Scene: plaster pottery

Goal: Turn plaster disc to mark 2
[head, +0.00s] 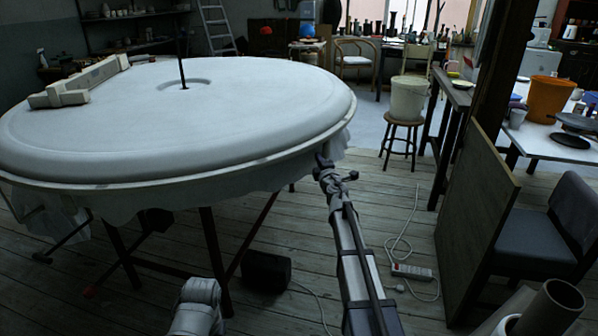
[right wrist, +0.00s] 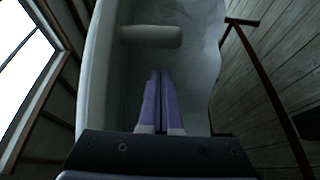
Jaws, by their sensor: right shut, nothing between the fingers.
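The large round white plaster disc (head: 240,105) lies on a stand and fills the left half of the head view. I can make out no numbered mark on it. A dark upright rod (head: 182,62) stands in a shallow ring at its middle. My right gripper (head: 323,161) is at the disc's near right rim, just under its edge. In the right wrist view its two lavender fingers (right wrist: 159,75) are shut together and empty. A short pale cylinder (right wrist: 151,35) lies crosswise just beyond the fingertips, against a pale surface. Whether the fingers touch anything, I cannot tell. My left gripper is out of view.
A pale block-like bar (head: 80,85) rests across the disc's left side. White cloth (head: 245,185) hangs under the rim around dark stand legs. A wooden panel (head: 478,200) and a chair (head: 545,240) stand at right. A power strip (head: 411,271) with cable lies on the plank floor.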

